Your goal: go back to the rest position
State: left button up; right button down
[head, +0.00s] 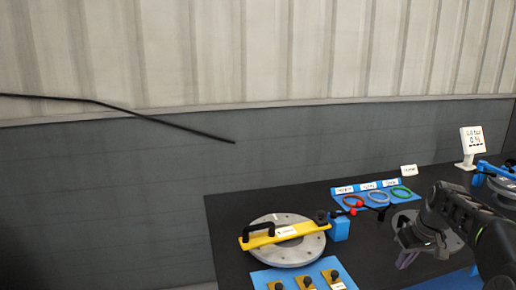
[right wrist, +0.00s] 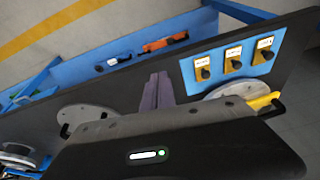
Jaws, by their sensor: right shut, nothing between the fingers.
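My right gripper (head: 408,258) comes in from the right in the head view and hangs over the right part of the dark table. It is shut, with nothing between its fingers. In the right wrist view its closed purple-grey fingers (right wrist: 155,95) point out over the table. My left gripper is not in view. A round grey flange (head: 290,251) lies on the table with a yellow bar (head: 262,239) with a black handle across it. My right gripper is apart from both.
A blue panel with yellow plates and black knobs (head: 306,279) sits in front of the flange. A small display (head: 472,140) stands at the back right. Another grey disc (right wrist: 88,117) lies near my right gripper.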

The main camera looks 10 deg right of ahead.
jog(key=w+a+f+y, duration=0.1)
jog(key=a+f, duration=1.1)
jog(key=f, duration=0.3)
jog(key=s+a+f+g+y, duration=0.1)
jog(key=s+a+f, duration=0.2)
jog(key=a+f, duration=0.4)
jog(key=s+a+f+y, duration=0.1)
jog(key=s+a+f, duration=0.2)
jog(key=a+f, duration=0.35)
jog(key=s+a+f, duration=0.4)
jog(key=s+a, duration=0.4)
jog(key=s, duration=0.3)
jog(key=s+a+f+m+g+y, duration=0.1)
jog(key=s+a+f, duration=0.3)
jog(key=s+a, duration=0.4)
jog(key=s, duration=0.4)
jog(key=shift+s+a+m+g, duration=0.3)
